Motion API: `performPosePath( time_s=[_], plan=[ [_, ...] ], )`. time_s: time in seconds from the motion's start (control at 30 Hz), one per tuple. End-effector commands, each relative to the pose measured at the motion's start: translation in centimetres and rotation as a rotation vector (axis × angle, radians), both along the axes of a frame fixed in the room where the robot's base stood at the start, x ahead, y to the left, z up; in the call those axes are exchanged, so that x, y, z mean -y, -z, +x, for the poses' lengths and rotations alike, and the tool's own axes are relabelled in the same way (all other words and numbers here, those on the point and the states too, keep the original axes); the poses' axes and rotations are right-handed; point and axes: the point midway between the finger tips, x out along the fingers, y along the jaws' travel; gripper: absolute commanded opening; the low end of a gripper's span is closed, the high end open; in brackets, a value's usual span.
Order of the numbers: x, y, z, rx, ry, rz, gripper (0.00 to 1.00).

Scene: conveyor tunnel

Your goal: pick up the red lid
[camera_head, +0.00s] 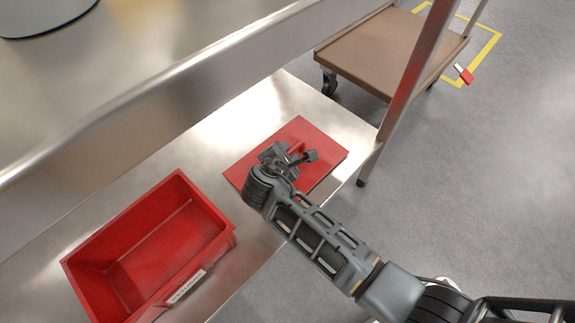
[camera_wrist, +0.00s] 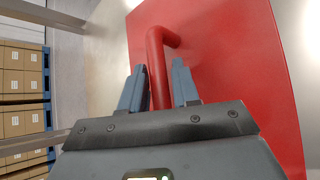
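The red lid (camera_head: 318,150) is a flat rectangular plate lying on the lower steel shelf. It has a raised red bar handle, which shows in the wrist view (camera_wrist: 157,62). My gripper (camera_head: 292,155) is over the middle of the lid. In the wrist view my gripper's two blue-grey fingers (camera_wrist: 158,85) stand apart, one on each side of the handle. A gap shows between the right finger and the handle; the left finger is very close to it, and I cannot tell if they touch. My gripper hides part of the lid in the head view.
An open, empty red crate (camera_head: 178,218) stands left of the lid on the lower shelf (camera_head: 262,110). The upper steel counter edge (camera_head: 150,115) overhangs behind. A steel leg (camera_head: 400,105) and a brown cart (camera_head: 385,50) are at the right. Boxes (camera_wrist: 20,80) show in the wrist view.

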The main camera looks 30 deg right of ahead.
Motion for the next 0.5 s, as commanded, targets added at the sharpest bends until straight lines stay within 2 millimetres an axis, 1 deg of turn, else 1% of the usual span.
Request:
performPosePath(
  time_s=[0.2,0.5],
  plan=[
    [0.03,0.0,0.06,0.0,-0.001,0.001,0.31],
    [0.01,0.0,0.04,0.001,-0.001,0.001,0.02]
  ],
)
